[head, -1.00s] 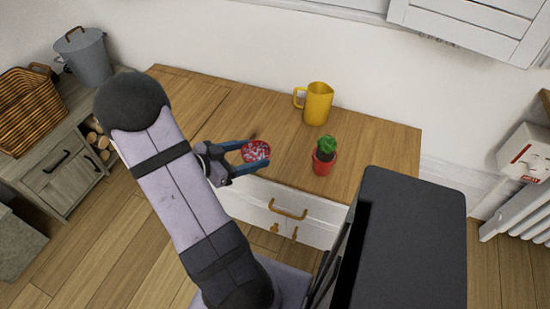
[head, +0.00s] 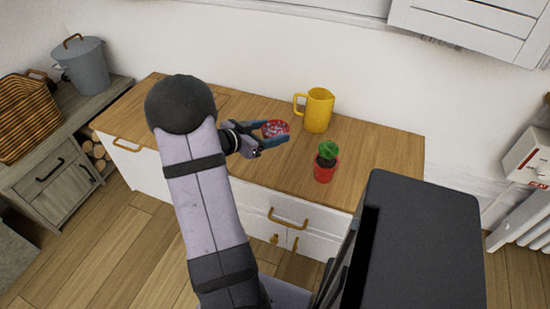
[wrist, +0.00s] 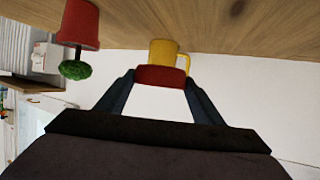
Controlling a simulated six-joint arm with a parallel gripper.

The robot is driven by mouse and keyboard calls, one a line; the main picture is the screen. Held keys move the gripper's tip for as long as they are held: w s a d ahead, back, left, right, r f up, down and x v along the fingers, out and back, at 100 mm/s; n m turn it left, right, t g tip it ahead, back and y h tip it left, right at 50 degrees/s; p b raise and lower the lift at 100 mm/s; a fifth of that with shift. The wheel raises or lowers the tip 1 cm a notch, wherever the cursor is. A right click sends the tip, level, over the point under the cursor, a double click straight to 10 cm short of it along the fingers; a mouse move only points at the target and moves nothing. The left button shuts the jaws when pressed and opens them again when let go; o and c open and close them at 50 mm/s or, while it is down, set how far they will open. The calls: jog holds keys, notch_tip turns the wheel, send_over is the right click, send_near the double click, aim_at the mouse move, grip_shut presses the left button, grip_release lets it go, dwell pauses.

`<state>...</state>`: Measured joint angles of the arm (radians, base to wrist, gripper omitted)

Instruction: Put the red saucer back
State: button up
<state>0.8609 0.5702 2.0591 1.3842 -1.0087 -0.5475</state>
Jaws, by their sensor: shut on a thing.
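The red saucer (head: 274,128) has a pale pattern on its face and is held between the fingers of my gripper (head: 276,134). In the head view it appears in front of the wooden cabinet top (head: 240,165), left of the yellow jug. In the wrist view the saucer (wrist: 160,77) shows as a red edge between my two fingertips (wrist: 160,80). I cannot tell exactly how high it is above the top.
A yellow jug (head: 318,110) stands near the back, just right of the saucer in the head view. A green plant in a red pot (head: 324,170) stands further right and nearer the front. The cabinet top's right end is clear.

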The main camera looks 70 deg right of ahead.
aim_at(271, 161)
jog(key=shift+f, duration=0.2)
jog(key=shift+f+b, duration=2.3)
jog(key=shift+f, duration=2.6)
jog(key=o, duration=1.1)
jog(key=shift+f, duration=0.15)
jog(key=shift+c, duration=0.2)
jog(key=shift+w+r, duration=0.1)
jog(key=shift+r, duration=0.15)
jog(key=shift+w+a+r, duration=0.15)
jog(key=shift+a, duration=0.2)
jog(key=p+v, duration=0.3)
jog(key=v, duration=0.8)
jog(key=shift+a+p, duration=0.2)
jog(key=shift+p, duration=0.2)
